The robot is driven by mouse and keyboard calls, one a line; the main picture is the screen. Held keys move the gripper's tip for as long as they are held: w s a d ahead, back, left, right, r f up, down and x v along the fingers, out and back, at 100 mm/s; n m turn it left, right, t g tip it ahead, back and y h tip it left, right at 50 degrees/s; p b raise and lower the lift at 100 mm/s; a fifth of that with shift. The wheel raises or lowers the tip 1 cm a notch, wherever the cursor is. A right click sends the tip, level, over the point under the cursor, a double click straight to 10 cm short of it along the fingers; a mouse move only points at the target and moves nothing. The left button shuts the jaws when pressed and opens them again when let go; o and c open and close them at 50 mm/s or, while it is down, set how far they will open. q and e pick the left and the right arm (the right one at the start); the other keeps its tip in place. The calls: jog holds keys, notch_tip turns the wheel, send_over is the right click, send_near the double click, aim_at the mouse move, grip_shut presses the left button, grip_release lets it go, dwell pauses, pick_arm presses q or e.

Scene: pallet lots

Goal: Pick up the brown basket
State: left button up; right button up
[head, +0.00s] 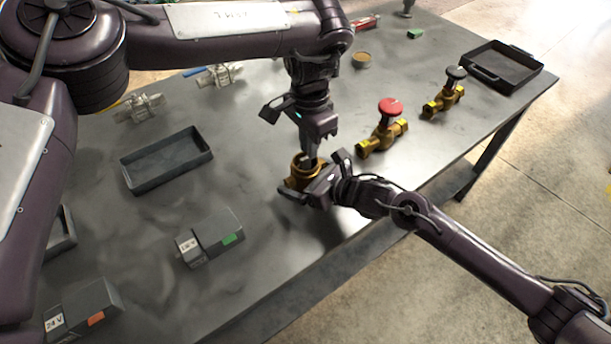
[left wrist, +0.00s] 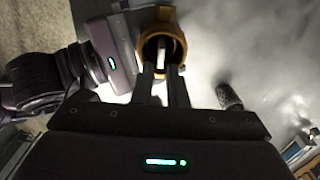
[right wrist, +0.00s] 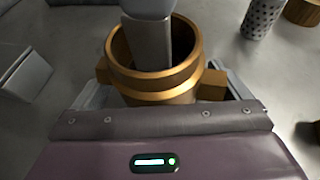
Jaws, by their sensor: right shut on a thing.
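No brown basket is plain to see; the nearest match is a hollow brass-brown body (head: 299,172) with a round open top and side stubs. In the right wrist view the brass-brown body (right wrist: 155,85) is between the fingers of my right gripper (head: 325,185), which is shut on it. My left gripper (head: 311,148) is right above, pointing down. A grey piece (right wrist: 150,40) reaches into the round opening, and I cannot tell if it is a finger or something held. In the left wrist view the left fingers (left wrist: 164,88) are close together at the rim.
Brass valves with a red knob (head: 389,128) and a black knob (head: 446,95) stand to the right. A black tray (head: 535,72) is at the far right corner. An empty grey tray (head: 135,184) and a labelled grey box (head: 212,236) are to the left. The table's front edge is close.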

pick_arm(q)
jog(key=shift+a+f, duration=0.1)
jog(key=shift+f, duration=1.85)
grip_shut()
jog(key=shift+r, duration=0.15)
notch_tip(320, 180, up, 18)
pick_arm(e)
jog(key=o, duration=1)
jog(key=shift+o, duration=0.2)
